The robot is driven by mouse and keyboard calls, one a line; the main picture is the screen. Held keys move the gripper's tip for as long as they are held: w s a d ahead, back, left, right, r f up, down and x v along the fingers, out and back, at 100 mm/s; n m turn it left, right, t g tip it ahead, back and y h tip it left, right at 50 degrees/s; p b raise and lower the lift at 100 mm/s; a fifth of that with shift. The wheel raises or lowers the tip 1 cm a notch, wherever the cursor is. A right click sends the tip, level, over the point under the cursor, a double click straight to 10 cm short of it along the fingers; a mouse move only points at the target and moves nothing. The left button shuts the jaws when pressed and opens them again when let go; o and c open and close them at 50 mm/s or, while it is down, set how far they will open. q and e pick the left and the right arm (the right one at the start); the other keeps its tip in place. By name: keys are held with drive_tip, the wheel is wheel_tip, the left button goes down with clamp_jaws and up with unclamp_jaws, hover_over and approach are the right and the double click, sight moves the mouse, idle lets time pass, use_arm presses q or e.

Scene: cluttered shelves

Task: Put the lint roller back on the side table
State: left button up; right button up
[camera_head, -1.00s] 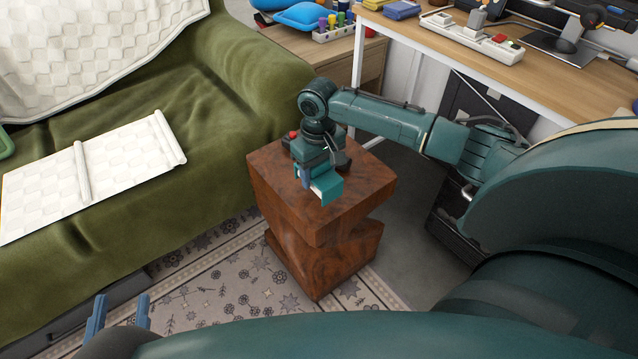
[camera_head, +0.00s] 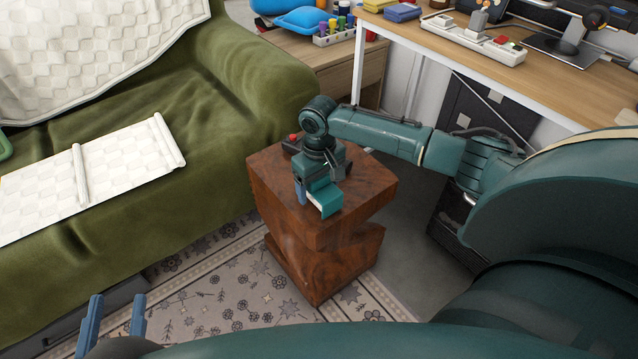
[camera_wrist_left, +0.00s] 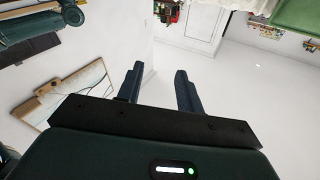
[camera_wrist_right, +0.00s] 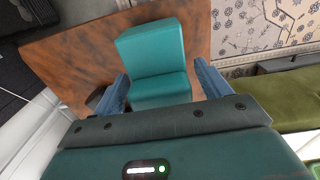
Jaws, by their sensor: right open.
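The side table (camera_head: 362,196) is a reddish-brown wooden block stand beside the green sofa. A teal blocky object with a pale face, apparently the lint roller (camera_head: 326,200), is at the table top near its front corner. It also shows in the right wrist view (camera_wrist_right: 152,52). My right gripper (camera_head: 315,196) is above the table with its fingers open on either side of this object. Whether the object's base touches the table is hidden. My left gripper (camera_head: 115,312) is open and empty at the lower left, away from the table; its empty fingers show in the left wrist view (camera_wrist_left: 160,85).
A dark item with a red top (camera_head: 293,141) lies at the table's back left, partly behind my right wrist. The green sofa (camera_head: 225,100) stands left, and a desk (camera_head: 430,38) with clutter stands behind. A patterned rug (camera_head: 235,290) covers the floor in front.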

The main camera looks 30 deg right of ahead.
drive_tip(key=shift+r, duration=0.3)
wheel_tip(320, 180, up, 3)
drive_tip(key=shift+p, duration=0.7)
wheel_tip(320, 180, up, 8)
drive_tip(key=p, duration=0.3)
drive_tip(key=shift+f, duration=0.1)
use_arm(q)
drive_tip(key=shift+w+a+f+n+g+y, duration=0.15)
drive_tip(key=shift+a+n+g+y, duration=0.55)
drive_tip(key=shift+g+y, duration=0.35)
use_arm(e)
drive_tip(key=shift+r, duration=0.45)
